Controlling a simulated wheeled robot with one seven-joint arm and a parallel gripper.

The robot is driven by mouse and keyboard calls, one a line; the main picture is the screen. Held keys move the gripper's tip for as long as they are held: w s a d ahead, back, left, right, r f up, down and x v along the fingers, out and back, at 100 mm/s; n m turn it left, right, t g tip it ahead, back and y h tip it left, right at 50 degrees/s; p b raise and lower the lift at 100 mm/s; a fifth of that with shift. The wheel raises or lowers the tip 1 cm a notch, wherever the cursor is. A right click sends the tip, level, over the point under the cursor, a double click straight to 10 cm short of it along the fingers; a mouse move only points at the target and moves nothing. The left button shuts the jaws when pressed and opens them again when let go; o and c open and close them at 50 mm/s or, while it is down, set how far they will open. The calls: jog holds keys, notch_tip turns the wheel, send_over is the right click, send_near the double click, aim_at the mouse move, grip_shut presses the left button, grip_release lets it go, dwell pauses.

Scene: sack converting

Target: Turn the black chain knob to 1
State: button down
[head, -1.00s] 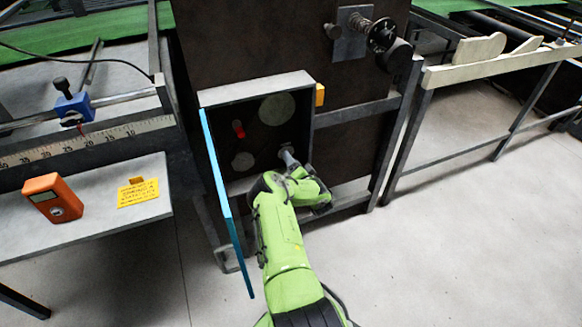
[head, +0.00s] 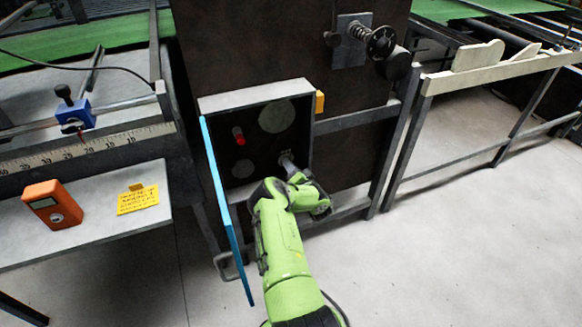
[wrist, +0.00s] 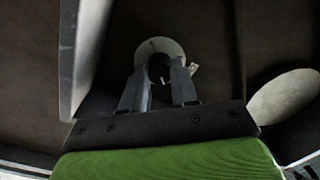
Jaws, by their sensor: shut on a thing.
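The black chain knob (wrist: 158,70) shows in the wrist view between the two grey fingers of my gripper (wrist: 158,86), in front of a pale round dial. A short white mark shows on the knob's dark face, and a small white tag lies just right of the fingers. My gripper is shut on the knob. In the head view my gripper (head: 287,162) reaches into the lower right of an open shallow box (head: 256,93); my wrist hides the knob there. The dial's numbers are too small to read.
The box's blue door (head: 226,205) stands open left of my arm. Inside are a red knob (head: 239,136) and pale discs (head: 277,116). A grey rail runs right of the box. A bench with an orange device (head: 52,204) is at left.

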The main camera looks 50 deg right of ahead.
jog(key=n+p, duration=0.2)
jog(key=n, duration=0.1)
jog(key=shift+r+n, duration=0.1)
jog(key=shift+n, duration=0.2)
jog(key=n+p, duration=0.1)
jog(key=n, duration=0.7)
jog(key=shift+a+n+g, duration=0.1)
jog(key=shift+n+g, duration=0.3)
jog(key=shift+n+h, duration=0.3)
jog(key=shift+n, duration=1.8)
jog(key=c, duration=0.9)
grip_release()
jog(key=shift+o, duration=0.2)
